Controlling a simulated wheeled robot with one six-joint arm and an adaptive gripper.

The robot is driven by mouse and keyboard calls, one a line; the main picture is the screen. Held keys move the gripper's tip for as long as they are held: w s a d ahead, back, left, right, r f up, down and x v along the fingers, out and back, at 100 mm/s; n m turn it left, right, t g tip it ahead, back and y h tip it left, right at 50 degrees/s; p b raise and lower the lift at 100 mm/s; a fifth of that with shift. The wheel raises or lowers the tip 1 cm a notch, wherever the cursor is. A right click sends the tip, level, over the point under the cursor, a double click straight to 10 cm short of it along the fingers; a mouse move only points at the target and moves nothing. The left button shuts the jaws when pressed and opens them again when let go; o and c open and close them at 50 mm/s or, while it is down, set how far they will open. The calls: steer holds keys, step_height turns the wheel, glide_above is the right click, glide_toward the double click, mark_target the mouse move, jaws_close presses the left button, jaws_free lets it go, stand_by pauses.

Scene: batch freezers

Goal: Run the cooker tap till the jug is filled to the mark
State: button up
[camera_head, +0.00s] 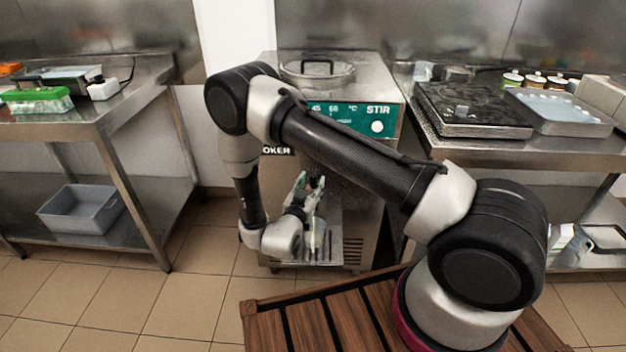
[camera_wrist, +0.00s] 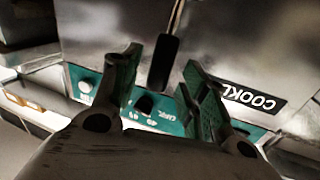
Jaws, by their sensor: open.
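The cooker (camera_head: 350,165) is a steel cabinet with a green control panel (camera_head: 358,115) and a lidded top. My gripper (camera_head: 311,186) is in front of its lower front face. The wrist view shows the gripper (camera_wrist: 162,57) open, its two green-lined fingers apart. A black bar, seemingly the tap lever (camera_wrist: 163,62), shows between the fingers with gaps on both sides. A clear upright shape, possibly the jug (camera_head: 319,242), stands at the cooker's foot, partly behind my gripper. Its level and mark cannot be made out. The tap's spout is hidden by my arm.
A steel table at left bears a green-lidded box (camera_head: 36,101), with a grey bin (camera_head: 82,208) on its lower shelf. A bench at right holds a dark-topped unit (camera_head: 470,108), a metal tray (camera_head: 560,112) and several small jars. Tiled floor is free at left.

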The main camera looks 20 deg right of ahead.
mark_target(314, 175)
steer(key=shift+x, duration=1.4)
jaws_close()
steer(key=shift+w+d+r+g+y, duration=0.15)
steer(key=shift+w+g+y, duration=0.1)
steer(key=shift+w+g, duration=0.15)
steer(key=shift+w+d+r+g+y, duration=0.15)
steer(key=shift+w+g+y, duration=0.15)
steer(key=shift+w, duration=0.15)
steer(key=shift+w+d+f+n+g+y, duration=0.15)
steer(key=shift+w+n+g+y, duration=0.2)
steer(key=shift+w+g, duration=0.2)
jaws_free()
